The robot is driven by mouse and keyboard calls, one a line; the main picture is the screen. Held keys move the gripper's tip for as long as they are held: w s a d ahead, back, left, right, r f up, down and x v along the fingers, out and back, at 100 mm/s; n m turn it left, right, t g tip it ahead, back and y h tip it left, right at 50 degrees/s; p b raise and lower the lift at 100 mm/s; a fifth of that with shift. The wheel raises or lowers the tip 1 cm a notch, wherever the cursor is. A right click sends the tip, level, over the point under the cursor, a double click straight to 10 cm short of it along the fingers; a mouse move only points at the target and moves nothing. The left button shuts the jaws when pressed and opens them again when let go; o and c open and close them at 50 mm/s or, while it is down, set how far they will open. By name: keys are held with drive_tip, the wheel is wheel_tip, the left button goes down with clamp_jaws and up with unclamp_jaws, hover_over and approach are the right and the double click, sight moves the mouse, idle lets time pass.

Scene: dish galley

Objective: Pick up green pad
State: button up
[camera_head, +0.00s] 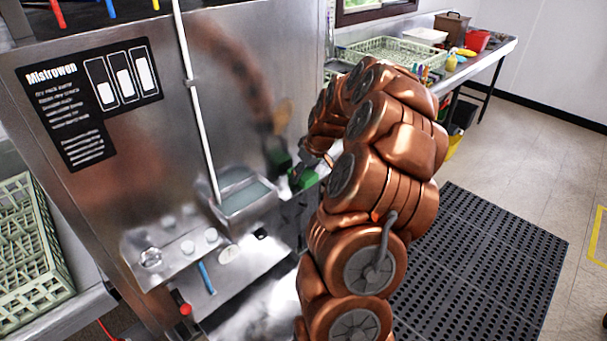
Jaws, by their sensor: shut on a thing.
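The green pad (303,179) shows as a small bright green patch at the end of my copper-coloured arm, beside the steel dish machine. My gripper (303,173) is shut on the pad. My arm hides part of the gripper and perhaps part of the pad. The gripper is just right of a small steel basin on the machine's front. A blurred reflection of the arm and the green pad shows on the machine's steel panel.
The steel dish machine (120,180) fills the left, with a small water basin (243,209) jutting out. A pale green rack (25,240) stands at far left. A counter (490,52) with racks and containers runs behind. A black mat (480,265) covers the floor at right.

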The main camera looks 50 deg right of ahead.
sight(305, 173)
drive_tip(key=shift+s+b, duration=0.15)
drive_tip(key=shift+b, duration=0.15)
wheel_tip(305, 173, up, 7)
drive_tip(key=shift+f+b, duration=0.1)
drive_tip(key=shift+b, duration=1.15)
drive_tip(key=s+b, duration=0.5)
drive_tip(key=s, duration=1.4)
drive_tip(key=shift+s+a+b, duration=0.2)
drive_tip(key=shift+s+b, duration=0.15)
